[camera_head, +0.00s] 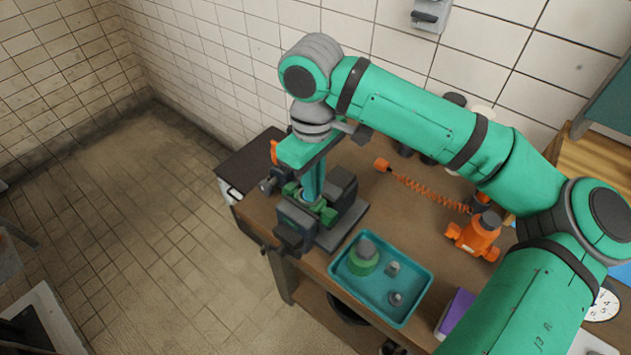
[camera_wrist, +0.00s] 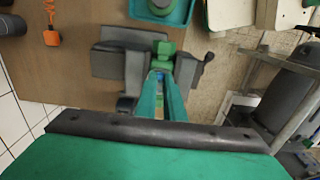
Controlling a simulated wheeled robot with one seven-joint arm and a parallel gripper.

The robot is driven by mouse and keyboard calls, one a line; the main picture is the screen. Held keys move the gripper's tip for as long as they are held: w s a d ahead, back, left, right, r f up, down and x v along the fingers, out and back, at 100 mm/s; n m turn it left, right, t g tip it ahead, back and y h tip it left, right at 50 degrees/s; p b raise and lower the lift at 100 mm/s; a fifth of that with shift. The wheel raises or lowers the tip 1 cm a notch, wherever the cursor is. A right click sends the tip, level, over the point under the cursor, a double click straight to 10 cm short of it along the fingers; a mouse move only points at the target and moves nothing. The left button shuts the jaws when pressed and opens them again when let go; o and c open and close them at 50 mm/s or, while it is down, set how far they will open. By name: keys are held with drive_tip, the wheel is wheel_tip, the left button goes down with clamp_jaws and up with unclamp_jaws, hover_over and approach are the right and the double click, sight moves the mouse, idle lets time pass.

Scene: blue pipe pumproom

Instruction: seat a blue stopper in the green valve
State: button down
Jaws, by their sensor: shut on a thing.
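The green valve (camera_head: 328,215) is held in a dark grey vise (camera_head: 296,218) at the left end of the bench. The wrist view shows the green valve (camera_wrist: 165,48) beyond my fingertips, with the grey vise (camera_wrist: 112,62) around it. My gripper (camera_head: 312,196) points down over the valve. In the wrist view my gripper (camera_wrist: 160,80) is shut on a small blue piece, the blue stopper (camera_wrist: 160,67), mostly hidden between the fingers. The stopper is at the valve; I cannot tell how deep it sits.
A teal tray (camera_head: 408,313) holds a green-and-grey fitting (camera_head: 363,259) and small grey parts. A purple box (camera_head: 456,312) lies near the front edge. The tiled floor at left is clear.

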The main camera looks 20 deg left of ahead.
drive_tip(key=shift+s+a, duration=0.1)
drive_tip(key=shift+a, duration=0.15)
drive_tip(key=c, duration=1.8)
unclamp_jaws()
drive_tip(key=shift+d, duration=0.1)
drive_tip(key=shift+r, duration=2.85)
drive_tip(key=shift+d+r, duration=0.1)
drive_tip(key=shift+r, duration=0.35)
drive_tip(key=shift+a+r, duration=0.2)
drive_tip(key=shift+d, duration=0.1)
